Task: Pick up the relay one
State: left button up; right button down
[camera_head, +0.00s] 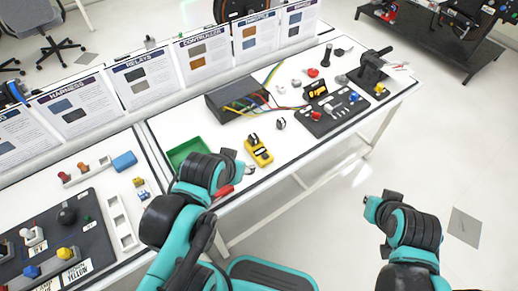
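A sign card headed RELAYS (139,77) stands at the back of the bench. No part on the bench is clearly readable as relay one. A blue block (124,160) lies on the left bench, with a small blue and yellow part (142,188) below it. My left gripper (238,164) is over the front edge of the right bench, between the green tray (188,151) and the yellow meter (259,151). Its fingers are small and partly hidden by my own arm. My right gripper (371,206) is over the floor, away from the bench, its fingers unclear.
A dark grey box with coloured wires (236,100) sits mid-bench. A black board with small parts (331,112) and a black clamp-like device (371,68) stand at right. A dark panel with switches (60,235) lies at lower left. A red-handled item (224,191) is at the bench edge.

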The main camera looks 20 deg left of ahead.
aim_at(254, 139)
jog(key=i+l+u, duration=0.55)
jog(key=l+u, duration=0.25)
jog(key=i+l+u, duration=0.2)
jog(key=l+u, duration=0.2)
jog(key=j, duration=0.1)
